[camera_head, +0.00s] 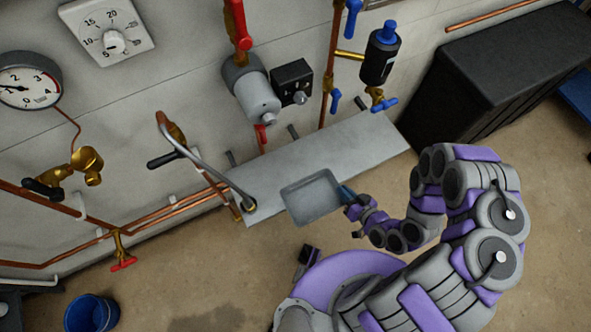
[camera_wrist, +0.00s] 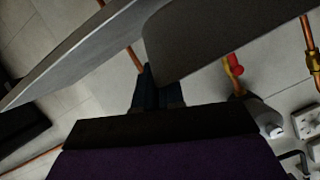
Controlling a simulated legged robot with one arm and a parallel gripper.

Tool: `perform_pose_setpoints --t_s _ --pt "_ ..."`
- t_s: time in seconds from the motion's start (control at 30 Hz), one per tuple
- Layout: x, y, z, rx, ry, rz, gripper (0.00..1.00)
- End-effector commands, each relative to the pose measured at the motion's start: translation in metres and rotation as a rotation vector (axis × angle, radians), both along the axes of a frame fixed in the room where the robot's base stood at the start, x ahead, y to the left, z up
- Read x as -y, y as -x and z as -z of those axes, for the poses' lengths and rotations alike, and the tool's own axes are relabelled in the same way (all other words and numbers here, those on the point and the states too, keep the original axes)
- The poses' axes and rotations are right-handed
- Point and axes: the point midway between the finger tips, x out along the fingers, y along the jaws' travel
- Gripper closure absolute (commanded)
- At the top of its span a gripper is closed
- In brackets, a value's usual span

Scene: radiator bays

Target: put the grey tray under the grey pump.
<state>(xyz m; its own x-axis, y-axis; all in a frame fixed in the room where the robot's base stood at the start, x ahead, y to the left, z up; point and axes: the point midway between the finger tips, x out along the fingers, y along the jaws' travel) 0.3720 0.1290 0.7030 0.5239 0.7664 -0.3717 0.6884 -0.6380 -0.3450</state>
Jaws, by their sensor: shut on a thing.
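The grey tray (camera_head: 312,198) is a shallow rectangular pan at the front edge of a pale grey shelf (camera_head: 365,142) in the head view. My gripper (camera_head: 347,194) is shut on the tray's right side. In the wrist view, my gripper's fingers (camera_wrist: 155,90) meet the dark tray (camera_wrist: 225,38), which fills the upper right. I cannot tell whether the tray touches the shelf. The grey pump (camera_head: 252,95) is a cylinder on a wall pipe, above and left of the tray in the head view. The pump also shows in the wrist view (camera_wrist: 262,114).
A bent metal pipe (camera_head: 205,165) ends on the shelf left of the tray. A black box (camera_head: 292,82) sits beside the pump. A black cylinder with a blue cap (camera_head: 380,55) hangs to the right. A blue bucket (camera_head: 91,314) stands on the floor. The shelf's right part is bare.

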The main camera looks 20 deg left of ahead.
Motion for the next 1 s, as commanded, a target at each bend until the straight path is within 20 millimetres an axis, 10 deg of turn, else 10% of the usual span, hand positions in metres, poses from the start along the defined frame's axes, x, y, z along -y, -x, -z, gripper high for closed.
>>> perform_pose_setpoints --t_s 1.0 --pt "-0.124 -0.057 0.013 0.002 -0.002 -0.001 1.00"
